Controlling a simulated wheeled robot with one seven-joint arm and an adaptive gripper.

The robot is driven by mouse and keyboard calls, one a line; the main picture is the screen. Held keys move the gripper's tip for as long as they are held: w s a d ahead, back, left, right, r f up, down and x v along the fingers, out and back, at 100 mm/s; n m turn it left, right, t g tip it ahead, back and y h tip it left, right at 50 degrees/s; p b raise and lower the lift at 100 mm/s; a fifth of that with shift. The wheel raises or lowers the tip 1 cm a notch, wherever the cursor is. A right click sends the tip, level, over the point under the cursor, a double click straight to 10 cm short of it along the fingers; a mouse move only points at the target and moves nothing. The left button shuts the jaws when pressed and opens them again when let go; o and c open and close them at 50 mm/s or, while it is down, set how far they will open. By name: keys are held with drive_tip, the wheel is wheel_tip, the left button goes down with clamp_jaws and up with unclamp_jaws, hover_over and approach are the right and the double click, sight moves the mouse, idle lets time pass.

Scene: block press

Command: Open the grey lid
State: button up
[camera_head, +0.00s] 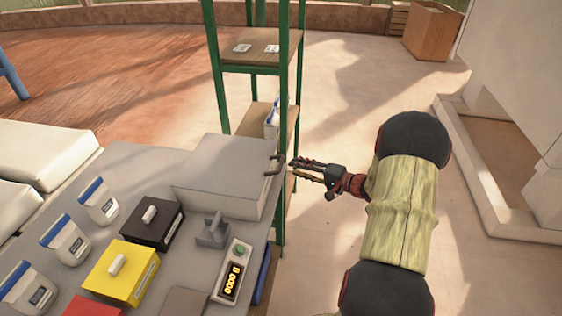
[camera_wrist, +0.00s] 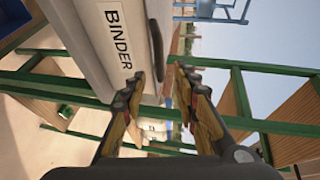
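The grey lid (camera_head: 222,160) tops a large grey box at the back right of the grey table; it looks closed. A dark handle (camera_head: 273,165) sticks out at its right side. In the wrist view, the grey box face (camera_wrist: 92,40) reads "BINDER" and the dark handle (camera_wrist: 155,45) runs beside it. My gripper (camera_head: 293,169) is just right of the handle, pointing left at it. In the wrist view my gripper (camera_wrist: 160,73) is open, with the handle ahead of and between its fingertips. I cannot tell whether a finger touches it.
A green-framed shelf (camera_head: 284,110) stands close behind the box and gripper. Black (camera_head: 153,228) and yellow (camera_head: 120,272) boxes, a grey handled block (camera_head: 212,232), a display unit (camera_head: 232,272) and several white bags (camera_head: 98,200) sit on the table.

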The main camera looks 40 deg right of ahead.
sight(281, 162)
drive_tip(key=shift+b+x, duration=0.75)
drive_tip(key=shift+x, duration=3.25)
drive_tip(key=shift+c, duration=1.4)
clamp_jaws()
drive_tip(key=shift+f, duration=0.1)
